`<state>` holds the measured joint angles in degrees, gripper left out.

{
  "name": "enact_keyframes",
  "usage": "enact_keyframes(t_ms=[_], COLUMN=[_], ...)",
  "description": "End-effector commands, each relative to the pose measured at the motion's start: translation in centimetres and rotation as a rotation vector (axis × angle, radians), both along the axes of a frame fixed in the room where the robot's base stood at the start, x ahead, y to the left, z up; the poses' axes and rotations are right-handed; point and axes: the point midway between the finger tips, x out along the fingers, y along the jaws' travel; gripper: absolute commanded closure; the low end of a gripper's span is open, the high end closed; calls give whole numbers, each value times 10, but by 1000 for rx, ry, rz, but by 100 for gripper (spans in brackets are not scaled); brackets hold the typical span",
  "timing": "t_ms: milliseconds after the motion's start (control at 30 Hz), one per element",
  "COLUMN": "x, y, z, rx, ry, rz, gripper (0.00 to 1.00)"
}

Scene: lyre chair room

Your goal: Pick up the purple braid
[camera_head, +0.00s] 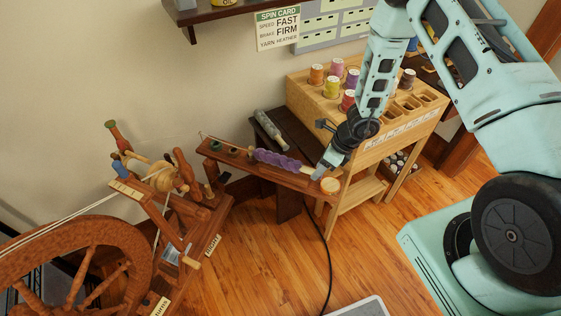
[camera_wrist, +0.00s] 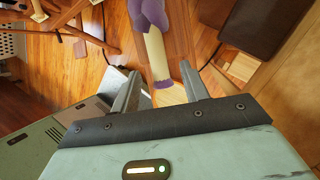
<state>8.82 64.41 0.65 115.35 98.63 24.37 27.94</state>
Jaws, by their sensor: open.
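The purple braid (camera_head: 277,160) lies along a narrow reddish-brown wooden plank (camera_head: 243,160) in the head view. A pale, cream band sits beside its right end. In the wrist view the lumpy purple braid (camera_wrist: 150,12) shows at the top edge, partly cut off, with a cream cylinder (camera_wrist: 157,55) running from it toward my jaws. My gripper (camera_head: 318,173) is over the right part of the plank, just right of the braid. The wrist view shows my gripper (camera_wrist: 161,67) open, its fingers either side of the cylinder's near end in the picture. Contact cannot be told.
A wooden rack (camera_head: 330,100) with colored spools stands behind my gripper. A grey bobbin-like object (camera_head: 269,125) lies on a dark stool behind the plank. A spinning wheel (camera_head: 80,260) stands at left. A black cable (camera_head: 327,260) crosses the floor, which is otherwise mostly open in front.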

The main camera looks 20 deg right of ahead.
Motion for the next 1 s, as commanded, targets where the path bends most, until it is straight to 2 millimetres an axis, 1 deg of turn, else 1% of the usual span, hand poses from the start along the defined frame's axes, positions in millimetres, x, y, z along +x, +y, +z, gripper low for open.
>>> enact_keyframes(t_ms=[33,133,367,400,433,533,567,867,1000], x=[1,2,3,3,3,3,3,3,4], y=[3,6,6,6,6,6,6,6,6], z=[-6,-13,-14,-14,-14,-14,-14,-12,2], rx=[1,0,0,0,0,0,0,1,1], ry=[2,0,-2,-2,-2,-2,-2,-2,-4], rz=[2,1,0,0,0,0,0,0,-1], gripper=[55,55,55,60,69,97,100,100,100])
